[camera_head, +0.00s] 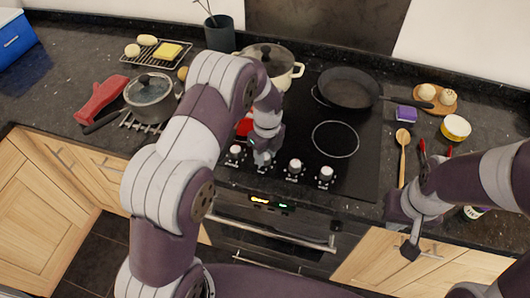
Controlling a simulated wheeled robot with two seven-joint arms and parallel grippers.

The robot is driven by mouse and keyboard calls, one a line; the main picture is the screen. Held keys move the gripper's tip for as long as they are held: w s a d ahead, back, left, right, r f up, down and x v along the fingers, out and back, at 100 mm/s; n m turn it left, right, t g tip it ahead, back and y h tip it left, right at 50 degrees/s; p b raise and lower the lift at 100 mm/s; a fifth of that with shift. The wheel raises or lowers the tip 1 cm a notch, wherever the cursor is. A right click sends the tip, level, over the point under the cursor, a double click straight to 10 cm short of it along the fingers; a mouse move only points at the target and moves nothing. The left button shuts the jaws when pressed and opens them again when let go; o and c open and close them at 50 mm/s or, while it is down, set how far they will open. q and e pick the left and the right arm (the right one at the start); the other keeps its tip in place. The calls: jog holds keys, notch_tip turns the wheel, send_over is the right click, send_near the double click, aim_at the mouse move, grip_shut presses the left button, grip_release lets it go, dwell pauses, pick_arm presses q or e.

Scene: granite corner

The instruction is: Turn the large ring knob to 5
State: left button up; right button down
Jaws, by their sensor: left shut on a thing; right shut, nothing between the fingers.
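A row of several knobs runs along the front of the black cooktop. My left gripper (263,157) reaches down to the second knob from the left (263,167) and is shut on it, hiding most of it. The leftmost knob (235,154), the third knob (294,168) and the rightmost knob (325,176) stand free. Knob markings are too small to read, and I cannot tell which one is the large ring knob. A bare ring (335,139) shows on the cooktop. My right gripper (410,249) is shut and empty in front of the counter's right side.
A cream pot (284,71) and a black frying pan (349,87) stand on the cooktop's back part. A lidded saucepan (150,100) and red mitt (101,98) lie left. A wooden spoon (403,150) lies right. An oven handle (275,234) juts out below the knobs.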

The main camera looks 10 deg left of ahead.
aim_at(267, 155)
pick_arm(q)
jog(key=shift+w+r+m, duration=0.1)
jog(key=shift+r+m, duration=0.05)
jog(key=shift+m, duration=1.95)
jog(key=o, duration=1)
jog(key=shift+o, duration=0.2)
jog(key=r, duration=0.3)
jog(key=r+b, duration=0.1)
jog(key=r, duration=0.4)
jog(key=shift+d+r+b, duration=0.25)
jog(key=shift+r+b, duration=0.05)
jog(key=shift+r, duration=0.1)
notch_tip(267, 155, up, 4)
jog(key=shift+w+f+p, duration=0.1)
jog(key=shift+p, duration=0.55)
